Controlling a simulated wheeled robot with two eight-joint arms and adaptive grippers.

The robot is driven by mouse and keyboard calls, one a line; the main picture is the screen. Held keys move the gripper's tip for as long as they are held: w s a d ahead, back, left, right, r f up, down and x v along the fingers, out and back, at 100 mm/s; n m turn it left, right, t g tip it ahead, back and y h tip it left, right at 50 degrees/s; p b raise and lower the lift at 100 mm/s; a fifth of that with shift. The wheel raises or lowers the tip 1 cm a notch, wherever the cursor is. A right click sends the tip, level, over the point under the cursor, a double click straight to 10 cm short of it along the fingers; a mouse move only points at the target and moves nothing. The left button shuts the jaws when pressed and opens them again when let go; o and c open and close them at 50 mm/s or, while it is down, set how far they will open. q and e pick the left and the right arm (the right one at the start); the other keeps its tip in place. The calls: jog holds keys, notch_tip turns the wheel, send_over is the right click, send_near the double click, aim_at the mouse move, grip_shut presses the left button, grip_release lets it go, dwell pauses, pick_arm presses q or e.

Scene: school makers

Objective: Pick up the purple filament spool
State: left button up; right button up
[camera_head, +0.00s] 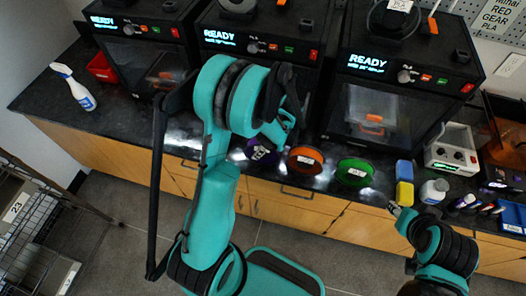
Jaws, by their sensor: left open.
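The purple filament spool (268,158) lies near the front edge of the black counter, left of an orange spool (305,159) and a green spool (355,172). My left arm partly covers it. My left gripper (272,140) is open and hangs over or just behind the purple spool; I cannot tell whether it touches it. Its fingers are small and partly hidden by the wrist. My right gripper (398,210) is at the lower right, in front of the counter edge and apart from the spools. Its jaws are too small to judge.
Three 3D printers (392,100) stand along the back of the black counter (50,98). A white spray bottle (74,88) and a red bin (102,67) are at the left. Blue and yellow blocks (404,193), a white bottle (434,190) and a grey device (452,150) crowd the right.

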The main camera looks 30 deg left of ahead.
pick_arm(q)
grip_shut()
jog(key=shift+r, duration=0.1)
